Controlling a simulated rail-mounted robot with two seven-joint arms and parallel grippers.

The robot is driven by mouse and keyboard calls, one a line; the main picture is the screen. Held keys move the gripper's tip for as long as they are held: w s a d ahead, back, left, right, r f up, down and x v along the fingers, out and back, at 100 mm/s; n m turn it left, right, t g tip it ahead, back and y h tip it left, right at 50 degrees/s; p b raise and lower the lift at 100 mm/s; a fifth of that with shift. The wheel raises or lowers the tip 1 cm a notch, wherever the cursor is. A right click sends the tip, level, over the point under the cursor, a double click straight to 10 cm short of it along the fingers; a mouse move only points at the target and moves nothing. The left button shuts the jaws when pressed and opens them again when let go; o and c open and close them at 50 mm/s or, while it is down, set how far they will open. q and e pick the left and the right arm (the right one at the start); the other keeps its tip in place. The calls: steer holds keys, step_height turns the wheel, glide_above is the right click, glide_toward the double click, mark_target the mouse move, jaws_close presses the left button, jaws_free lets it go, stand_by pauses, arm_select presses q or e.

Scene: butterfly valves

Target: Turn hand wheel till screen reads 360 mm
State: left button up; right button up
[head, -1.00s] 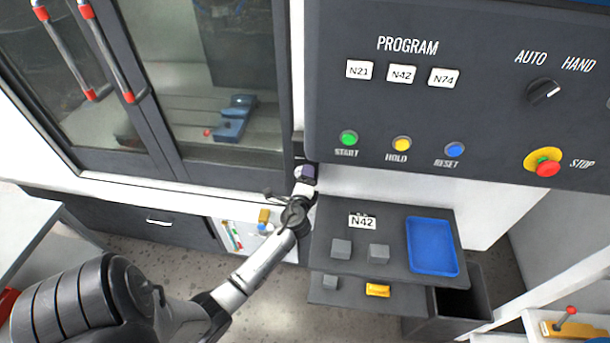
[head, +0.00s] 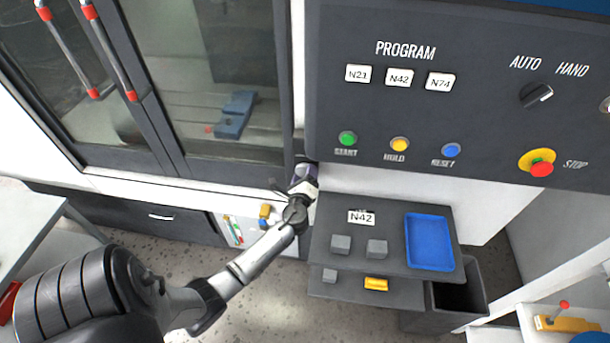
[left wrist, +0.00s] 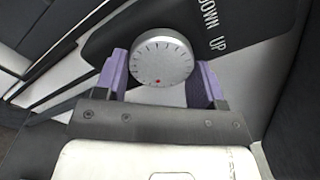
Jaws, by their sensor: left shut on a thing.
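The hand wheel is a round silver knob (left wrist: 161,57) with dark tick marks and a red dot, seen in the left wrist view. The red dot is at its lower edge in that view. My left gripper (left wrist: 161,78) has its purple fingers on either side of the wheel and is shut on it. In the head view my left gripper (head: 304,174) is at the machine front, just under the left end of the control panel. It hides the wheel there. No screen with a reading shows in either view. My right gripper is not in view.
The control panel (head: 450,105) overhangs to the right of my left gripper, with buttons and a red stop button (head: 541,169). Below it are a dark shelf (head: 385,262) with grey blocks and a blue tray (head: 429,217). Glass doors (head: 200,100) stand to the left.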

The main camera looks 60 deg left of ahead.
arm_select(q)
steer(key=o, duration=0.9)
steer(key=b+v, duration=0.1)
steer(key=v, duration=1.3)
steer(key=shift+w+b, duration=0.1)
steer(key=shift+b, duration=0.2)
